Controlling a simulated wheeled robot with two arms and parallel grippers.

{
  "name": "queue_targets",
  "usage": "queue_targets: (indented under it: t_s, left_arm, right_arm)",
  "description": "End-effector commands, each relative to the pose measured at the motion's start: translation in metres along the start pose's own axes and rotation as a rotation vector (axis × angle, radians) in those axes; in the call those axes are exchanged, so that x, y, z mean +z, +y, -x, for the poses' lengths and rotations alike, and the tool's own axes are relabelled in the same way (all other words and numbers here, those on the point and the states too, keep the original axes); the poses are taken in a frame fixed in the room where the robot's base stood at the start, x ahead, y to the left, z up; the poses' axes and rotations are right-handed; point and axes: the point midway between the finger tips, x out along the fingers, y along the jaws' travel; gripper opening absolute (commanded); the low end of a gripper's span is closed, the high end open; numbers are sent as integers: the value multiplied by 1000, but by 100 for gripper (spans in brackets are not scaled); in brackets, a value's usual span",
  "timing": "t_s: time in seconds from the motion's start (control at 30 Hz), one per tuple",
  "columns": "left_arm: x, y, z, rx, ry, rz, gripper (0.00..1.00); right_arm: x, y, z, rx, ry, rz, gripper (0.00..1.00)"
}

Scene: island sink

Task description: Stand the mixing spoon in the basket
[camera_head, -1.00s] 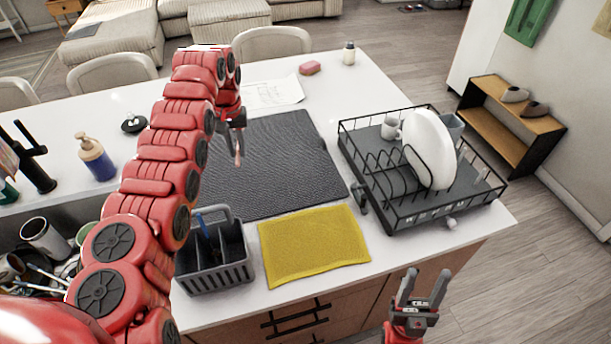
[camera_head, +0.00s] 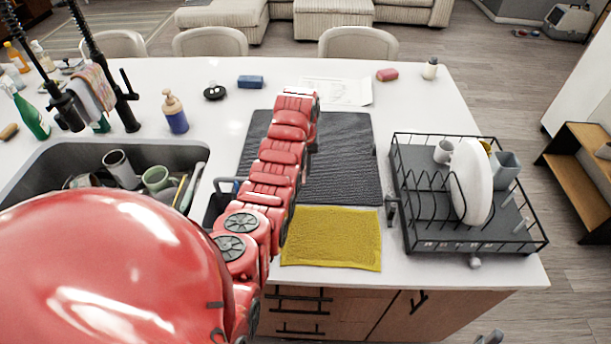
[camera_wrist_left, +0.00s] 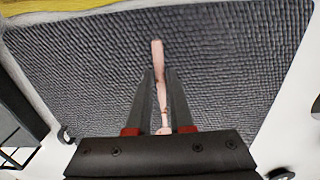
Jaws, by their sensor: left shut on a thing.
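The mixing spoon (camera_wrist_left: 158,75) shows in the left wrist view as a thin, pale pinkish-wooden stick above the dark mat. My left gripper (camera_wrist_left: 160,78) is shut on it, with the stick running between the two fingers and beyond their tips. In the head view my left arm reaches over the mat and hides the gripper and spoon. The basket (camera_head: 213,208), a dark caddy beside the sink, is mostly hidden behind my left arm. The tip of my right gripper (camera_head: 491,338) just shows at the bottom edge.
A dark drying mat (camera_head: 345,160) and a yellow cloth (camera_head: 332,240) lie on the white counter. A black dish rack (camera_head: 420,225) with a white plate and cups stands at right. The sink (camera_head: 60,155) at left holds mugs and utensils. A soap bottle (camera_head: 176,115) stands behind it.

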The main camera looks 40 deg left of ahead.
Motion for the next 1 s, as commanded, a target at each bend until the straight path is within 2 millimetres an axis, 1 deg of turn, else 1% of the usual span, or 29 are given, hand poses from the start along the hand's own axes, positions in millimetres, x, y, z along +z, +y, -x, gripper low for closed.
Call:
queue_targets:
  t_s: [0.1, 0.33, 0.43, 0.6, 0.77, 0.8, 0.93, 1.0]
  left_arm:
    - [2, -1, -8, -1, -5, 1, 0]
    - [1, -1, -31, -1, -4, 1, 0]
    - [0, 0, -36, 0, 2, 1, 0]
    - [0, 0, -36, 0, 2, 0, 0]
    - [0, 0, -41, 0, 1, 0, 0]
    - [0, 0, -40, 0, 1, 0, 25]
    - [0, 0, -40, 0, 1, 0, 48]
    - [0, 0, -40, 0, 1, 0, 50]
  right_arm:
    - [-2, 0, -9, 0, 0, 0, 52]
    - [-3, 1, -18, 0, 0, 0, 52]
    - [-3, 1, -18, 0, 0, 0, 52]
    - [-3, 1, -17, 0, 0, 0, 52]
    - [-2, 1, -12, 0, 0, 0, 52]
    - [-2, 1, -13, 0, 0, 0, 52]
    - [-2, 1, -14, 0, 0, 0, 52]
    - [-2, 1, -14, 0, -1, 0, 52]
